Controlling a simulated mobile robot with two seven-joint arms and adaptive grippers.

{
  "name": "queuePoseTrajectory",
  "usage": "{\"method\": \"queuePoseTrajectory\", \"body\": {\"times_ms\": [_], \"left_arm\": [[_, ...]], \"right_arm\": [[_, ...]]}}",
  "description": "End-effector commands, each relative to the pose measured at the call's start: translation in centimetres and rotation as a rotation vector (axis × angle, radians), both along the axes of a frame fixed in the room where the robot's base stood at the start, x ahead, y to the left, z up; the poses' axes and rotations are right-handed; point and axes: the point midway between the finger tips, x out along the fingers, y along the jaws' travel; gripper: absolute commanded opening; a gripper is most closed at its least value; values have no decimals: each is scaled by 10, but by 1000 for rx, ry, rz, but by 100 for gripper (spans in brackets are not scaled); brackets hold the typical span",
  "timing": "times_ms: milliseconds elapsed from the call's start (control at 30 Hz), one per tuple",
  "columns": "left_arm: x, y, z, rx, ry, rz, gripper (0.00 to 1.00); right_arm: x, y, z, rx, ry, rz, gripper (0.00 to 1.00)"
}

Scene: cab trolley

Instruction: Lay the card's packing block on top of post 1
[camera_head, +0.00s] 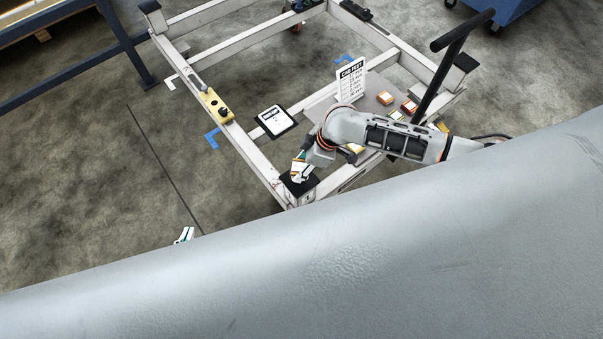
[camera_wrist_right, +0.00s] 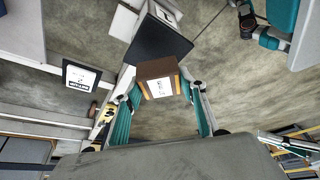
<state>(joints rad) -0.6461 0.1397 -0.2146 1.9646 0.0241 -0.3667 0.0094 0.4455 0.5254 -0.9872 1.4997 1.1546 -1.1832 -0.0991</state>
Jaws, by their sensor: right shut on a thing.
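My right gripper (camera_head: 298,172) is low over post 1 (camera_head: 306,193), the near corner of the trolley frame. In the right wrist view its teal fingers (camera_wrist_right: 160,112) are shut on a brown block (camera_wrist_right: 157,68) with a white label. Behind the block is the dark top of post 1 (camera_wrist_right: 156,42); I cannot tell whether the block touches it.
Several orange-and-white blocks (camera_head: 386,98) lie on the grey shelf by the card. A black-edged label plate (camera_head: 276,121) lies on a crossbar. A yellow device (camera_head: 214,104) sits on the left rail. A black push handle (camera_head: 455,60) rises at right. A large grey surface fills the foreground.

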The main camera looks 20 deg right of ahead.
Motion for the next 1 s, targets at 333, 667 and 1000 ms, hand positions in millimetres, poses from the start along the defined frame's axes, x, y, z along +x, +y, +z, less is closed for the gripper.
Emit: {"method": "queuePoseTrajectory", "body": {"times_ms": [333, 667, 1000], "left_arm": [[-3, 2, -17, 5, 12, 1, 0], [-3, 2, -14, 4, 9, 1, 0], [-2, 2, -13, 2, 5, 2, 0]], "right_arm": [[-1, 0, -42, 0, 2, -1, 18], [-1, 0, -43, -1, 0, 0, 18], [-1, 0, -44, -1, 1, 0, 58]]}}
